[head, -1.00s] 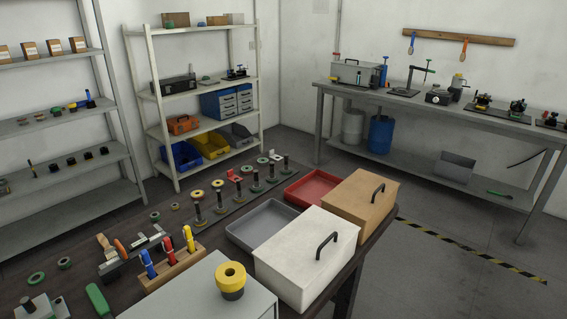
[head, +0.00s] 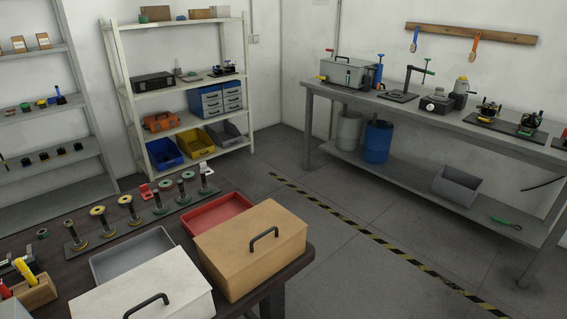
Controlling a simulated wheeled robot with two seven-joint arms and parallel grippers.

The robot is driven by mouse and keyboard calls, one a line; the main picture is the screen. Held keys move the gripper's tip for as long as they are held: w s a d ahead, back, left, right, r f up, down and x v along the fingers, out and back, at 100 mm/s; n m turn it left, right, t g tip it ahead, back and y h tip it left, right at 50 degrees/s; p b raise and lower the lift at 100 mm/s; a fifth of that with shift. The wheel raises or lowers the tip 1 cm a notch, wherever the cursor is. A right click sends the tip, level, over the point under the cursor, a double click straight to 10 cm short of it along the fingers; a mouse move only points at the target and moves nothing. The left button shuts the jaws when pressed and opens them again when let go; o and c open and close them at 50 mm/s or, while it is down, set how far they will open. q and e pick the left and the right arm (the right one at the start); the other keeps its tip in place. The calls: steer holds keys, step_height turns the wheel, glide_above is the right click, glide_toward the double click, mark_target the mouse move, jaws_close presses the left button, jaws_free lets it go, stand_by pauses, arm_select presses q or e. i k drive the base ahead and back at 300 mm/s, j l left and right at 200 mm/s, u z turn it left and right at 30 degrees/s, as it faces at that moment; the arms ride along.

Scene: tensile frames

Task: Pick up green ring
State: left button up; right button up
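Green rings sit on upright posts at the far end of the dark table, one green ring (head: 165,183) and another green ring (head: 187,175) on the post beside it. A small greenish ring (head: 42,233) lies loose on the tabletop at the left. Neither of my grippers shows in the head view. I cannot tell which green ring the task means.
Yellow rings (head: 97,211) top posts in the same row. A grey tray (head: 133,255), red tray (head: 218,211), white box (head: 145,287) and tan box (head: 250,250) fill the table's right side. Shelves (head: 185,85) and a workbench (head: 440,120) stand behind. Floor between is clear.

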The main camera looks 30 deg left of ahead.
mark_target(187, 175)
steer(key=i+l+z, duration=0.1)
steer(key=i, duration=0.5)
steer(key=i+l, duration=0.25)
steer(key=i, duration=0.35)
steer(key=i+l+z, duration=0.15)
steer(key=i, duration=0.45)
steer(key=i+j+u, duration=0.1)
steer(key=i+u, duration=0.65)
steer(key=u, duration=0.2)
steer(key=i+l+u, duration=0.15)
steer(key=i+u, duration=0.3)
steer(key=i+l+u, duration=0.2)
steer(key=u, duration=0.3)
steer(key=l, duration=0.1)
